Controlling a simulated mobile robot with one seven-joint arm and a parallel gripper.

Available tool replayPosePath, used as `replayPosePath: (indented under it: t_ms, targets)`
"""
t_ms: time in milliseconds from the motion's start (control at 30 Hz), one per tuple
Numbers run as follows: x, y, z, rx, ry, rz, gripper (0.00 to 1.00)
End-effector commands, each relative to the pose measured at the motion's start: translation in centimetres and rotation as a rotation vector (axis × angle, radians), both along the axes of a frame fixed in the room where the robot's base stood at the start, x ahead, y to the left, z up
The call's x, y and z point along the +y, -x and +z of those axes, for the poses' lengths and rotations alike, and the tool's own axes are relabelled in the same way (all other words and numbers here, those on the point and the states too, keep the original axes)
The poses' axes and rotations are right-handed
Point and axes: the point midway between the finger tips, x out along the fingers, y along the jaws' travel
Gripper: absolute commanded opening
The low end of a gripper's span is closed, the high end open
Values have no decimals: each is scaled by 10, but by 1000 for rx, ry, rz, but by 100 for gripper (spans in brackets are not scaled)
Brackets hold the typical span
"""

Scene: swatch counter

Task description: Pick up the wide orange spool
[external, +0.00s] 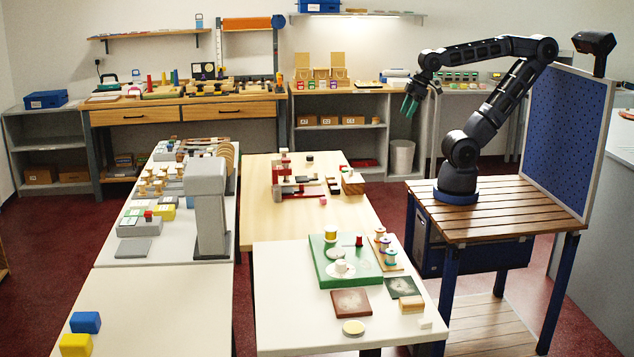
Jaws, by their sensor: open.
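A small group of spools stands on a wooden board (399,266) at the right side of the near white table. My gripper (409,104) is open and empty. It hangs in the air at the upper right, well above and behind the spools, far from touching them.
A green tray (326,279) with a yellow item (330,234), a small red piece (359,241) and white dishes lies left of the spools. Dark red and dark green tiles lie in front. A grey column (207,205) stands on the left table. The near table's left part is clear.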

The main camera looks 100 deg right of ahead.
Motion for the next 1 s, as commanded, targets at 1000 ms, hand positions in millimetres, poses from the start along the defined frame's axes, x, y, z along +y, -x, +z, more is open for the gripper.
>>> replayPosePath:
  t_ms: [1000]
  targets:
    - [168,-163,-71,206,176,776,61]
